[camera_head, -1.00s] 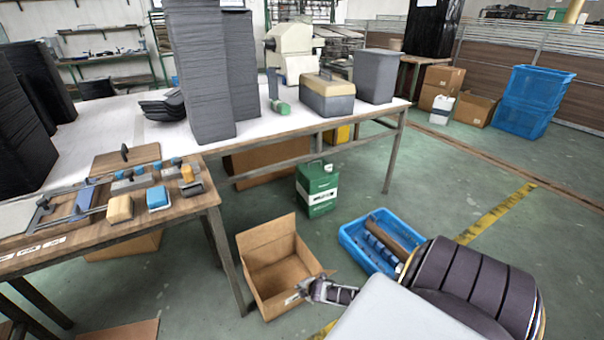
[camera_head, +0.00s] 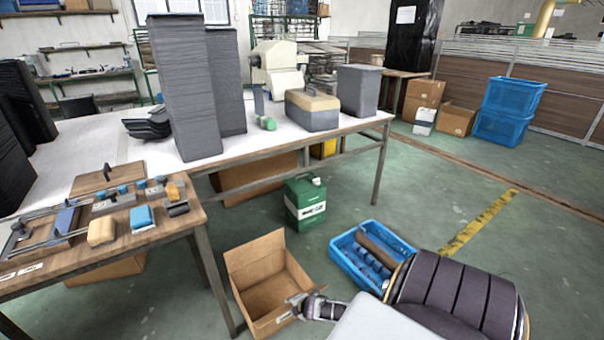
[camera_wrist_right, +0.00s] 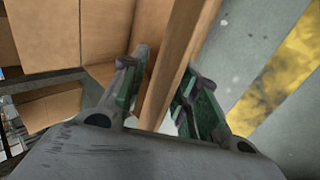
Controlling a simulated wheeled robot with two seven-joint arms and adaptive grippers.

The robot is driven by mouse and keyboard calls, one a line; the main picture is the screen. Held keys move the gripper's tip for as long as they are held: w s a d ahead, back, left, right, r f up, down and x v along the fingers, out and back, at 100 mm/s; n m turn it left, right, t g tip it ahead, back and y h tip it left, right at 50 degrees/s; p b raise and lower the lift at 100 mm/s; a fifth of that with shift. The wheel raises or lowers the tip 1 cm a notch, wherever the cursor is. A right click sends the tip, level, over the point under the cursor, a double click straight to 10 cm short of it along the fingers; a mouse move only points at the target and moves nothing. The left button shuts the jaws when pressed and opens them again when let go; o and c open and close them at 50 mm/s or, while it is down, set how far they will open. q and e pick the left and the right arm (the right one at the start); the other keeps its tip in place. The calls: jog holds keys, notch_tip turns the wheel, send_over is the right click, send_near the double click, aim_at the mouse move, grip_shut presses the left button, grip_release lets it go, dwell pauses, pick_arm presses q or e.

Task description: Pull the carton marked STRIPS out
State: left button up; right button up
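An open cardboard carton (camera_head: 252,268) stands on the floor right of the wooden bench's leg, its flaps up. No STRIPS marking can be read on it. My right gripper (camera_head: 294,303) is at the carton's near right rim. In the right wrist view the gripper's two fingers (camera_wrist_right: 160,88) stand on either side of a cardboard panel (camera_wrist_right: 178,58). The left finger is close to the panel; a gap shows beside the right finger. The carton's inside walls (camera_wrist_right: 105,30) show at the left. My left gripper is not in view.
A blue crate (camera_head: 345,262) holding rolls stands right of the carton, and a green canister (camera_head: 305,200) stands behind. The wooden bench (camera_head: 195,222) is close on the left. A brown carton (camera_head: 105,270) lies under it. Floor with a yellow stripe (camera_head: 480,222) is clear at the right.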

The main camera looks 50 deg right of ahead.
jog(key=v, duration=1.1)
dwell(0.6)
dwell(0.6)
